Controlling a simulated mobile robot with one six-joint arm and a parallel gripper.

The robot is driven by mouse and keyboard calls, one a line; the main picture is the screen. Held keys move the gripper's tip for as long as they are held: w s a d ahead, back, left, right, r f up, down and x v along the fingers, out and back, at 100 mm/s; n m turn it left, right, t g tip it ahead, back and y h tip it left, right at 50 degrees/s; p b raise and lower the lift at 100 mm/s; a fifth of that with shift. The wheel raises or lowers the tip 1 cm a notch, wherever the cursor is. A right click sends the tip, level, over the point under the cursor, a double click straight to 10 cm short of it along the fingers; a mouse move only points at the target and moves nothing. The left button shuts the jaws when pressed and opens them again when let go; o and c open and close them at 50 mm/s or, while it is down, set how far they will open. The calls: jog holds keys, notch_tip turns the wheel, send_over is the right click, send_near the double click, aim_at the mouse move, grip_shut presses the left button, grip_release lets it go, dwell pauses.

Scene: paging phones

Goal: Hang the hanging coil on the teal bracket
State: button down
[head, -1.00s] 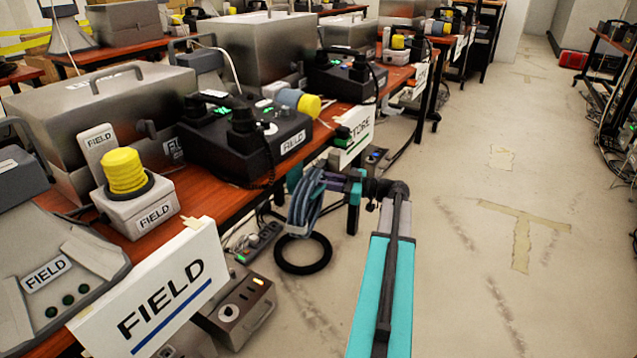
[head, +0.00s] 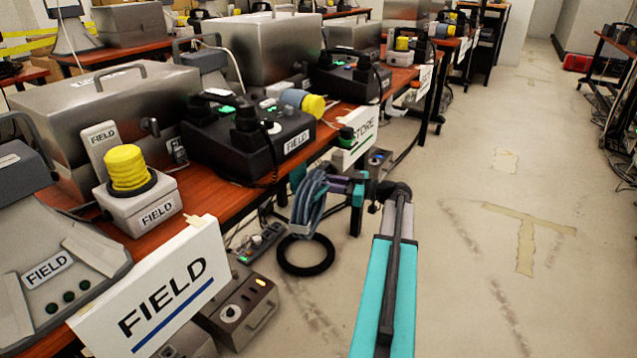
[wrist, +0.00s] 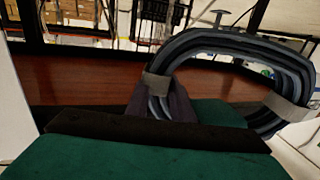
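The hanging coil (head: 311,202) is a bundle of blue-grey cable loops beside the table's front edge in the head view. In the wrist view the coil (wrist: 235,48) arches across the upper right, with grey bands around it. My gripper (head: 338,186) reaches it from the right and appears shut on its upper part; the fingertips are partly hidden. A thin grey flat-headed peg (wrist: 222,17) shows above the coil in the wrist view.
A black ring (head: 306,255) lies below the coil. The table (head: 200,212) holds phones and metal boxes. A FIELD sign (head: 150,295) and a STORE sign (head: 352,150) hang at its front edge. Grey units stand low beneath. The floor (head: 480,270) to the right is open.

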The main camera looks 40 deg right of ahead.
jog(key=c, duration=1.5)
grip_release()
jog(key=shift+w+d+f, duration=0.25)
jog(key=shift+d+f, duration=0.05)
jog(key=shift+o, duration=0.2)
jog(key=shift+r, duration=0.1)
jog(key=shift+s, duration=0.1)
jog(key=shift+s+d, duration=0.15)
jog(key=shift+s, duration=0.2)
jog(key=p+v, duration=0.3)
jog(key=v, duration=1)
jog(key=shift+p, duration=0.35)
